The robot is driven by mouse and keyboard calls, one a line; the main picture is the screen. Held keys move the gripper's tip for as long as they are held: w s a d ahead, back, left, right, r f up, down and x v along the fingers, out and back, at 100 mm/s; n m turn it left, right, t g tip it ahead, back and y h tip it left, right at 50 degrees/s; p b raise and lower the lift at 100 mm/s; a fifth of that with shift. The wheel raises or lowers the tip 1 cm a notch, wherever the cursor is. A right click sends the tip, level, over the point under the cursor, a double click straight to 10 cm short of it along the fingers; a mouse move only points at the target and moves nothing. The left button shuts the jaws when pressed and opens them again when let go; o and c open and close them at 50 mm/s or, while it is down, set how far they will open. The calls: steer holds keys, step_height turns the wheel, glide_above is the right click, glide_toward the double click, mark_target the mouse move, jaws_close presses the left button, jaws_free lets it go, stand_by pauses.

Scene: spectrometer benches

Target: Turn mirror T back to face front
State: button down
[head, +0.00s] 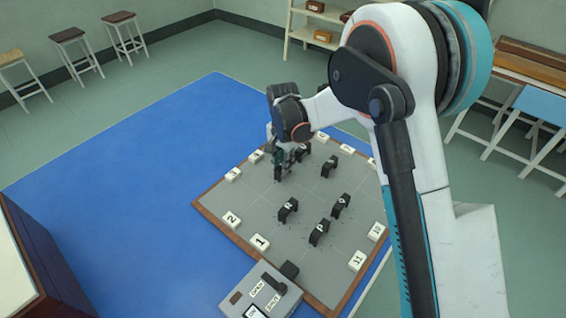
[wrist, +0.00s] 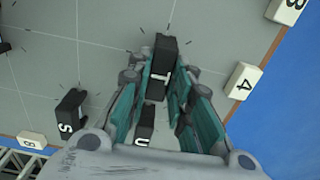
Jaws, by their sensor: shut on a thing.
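Mirror T (wrist: 160,68) is a black block marked with a white T in the wrist view. My gripper (wrist: 160,90) has its teal-padded fingers on either side of it and is shut on it. The mirror stands on the grey gridded board (wrist: 95,35). In the head view my gripper (head: 283,158) is low over the far left part of the board, and the letter T cannot be read there.
Mirror U (wrist: 145,125) stands close by, partly between my fingers in the picture. Mirror S (wrist: 70,113) is to the left. Tile 4 (wrist: 241,80) lies at the right edge. Several black mirrors, including mirror P (head: 319,232), stand nearer. A switch box (head: 262,292) is in front.

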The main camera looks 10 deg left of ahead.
stand_by(0.3)
steer(key=c, duration=1.4)
jaws_free()
steer(key=shift+c, duration=0.2)
step_height(320, 180, up, 12)
